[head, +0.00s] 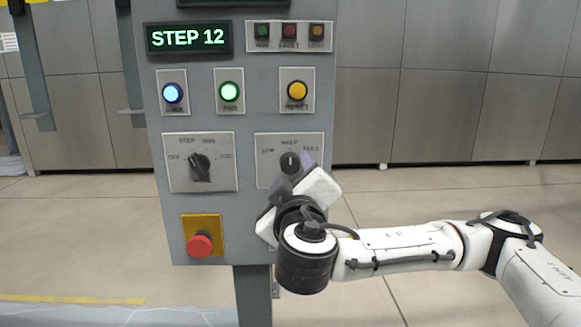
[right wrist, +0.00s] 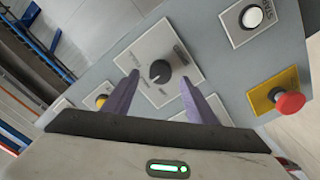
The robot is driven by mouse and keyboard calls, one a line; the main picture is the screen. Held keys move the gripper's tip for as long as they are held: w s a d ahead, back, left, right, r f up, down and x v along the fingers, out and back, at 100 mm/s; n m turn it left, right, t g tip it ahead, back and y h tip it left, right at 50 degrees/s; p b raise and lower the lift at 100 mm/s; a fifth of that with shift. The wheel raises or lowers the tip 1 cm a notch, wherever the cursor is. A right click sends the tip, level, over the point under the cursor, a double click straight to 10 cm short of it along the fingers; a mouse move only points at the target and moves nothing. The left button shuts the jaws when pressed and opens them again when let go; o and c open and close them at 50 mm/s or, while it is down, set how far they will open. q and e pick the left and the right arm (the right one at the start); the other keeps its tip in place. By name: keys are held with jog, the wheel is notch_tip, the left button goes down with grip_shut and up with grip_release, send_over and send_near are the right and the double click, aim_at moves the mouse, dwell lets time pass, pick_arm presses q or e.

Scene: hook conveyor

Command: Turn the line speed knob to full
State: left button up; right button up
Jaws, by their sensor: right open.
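The line speed knob (head: 290,162) is a dark round knob on a pale plate with LOW, HALF and FULL marked around it. Its white mark points up, toward HALF. In the right wrist view the knob (right wrist: 160,72) lies between and just beyond my two purple fingertips. My right gripper (head: 292,174) is open in front of the plate, partly covering its lower right. The right wrist view shows the gripper (right wrist: 159,80) with a finger on each side of the knob; I cannot tell whether either touches it. My left gripper is not in view.
On the grey panel (head: 245,195), a second selector knob (head: 200,167) is left of the speed knob. A red mushroom button (head: 200,245) is below it. Blue, green and yellow (head: 297,91) buttons are above. The display (head: 188,38) reads STEP 12. Floor to the right is clear.

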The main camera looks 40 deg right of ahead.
aim_at(290, 166)
jog(key=shift+p+x, duration=0.3)
jog(key=shift+x, duration=1.5)
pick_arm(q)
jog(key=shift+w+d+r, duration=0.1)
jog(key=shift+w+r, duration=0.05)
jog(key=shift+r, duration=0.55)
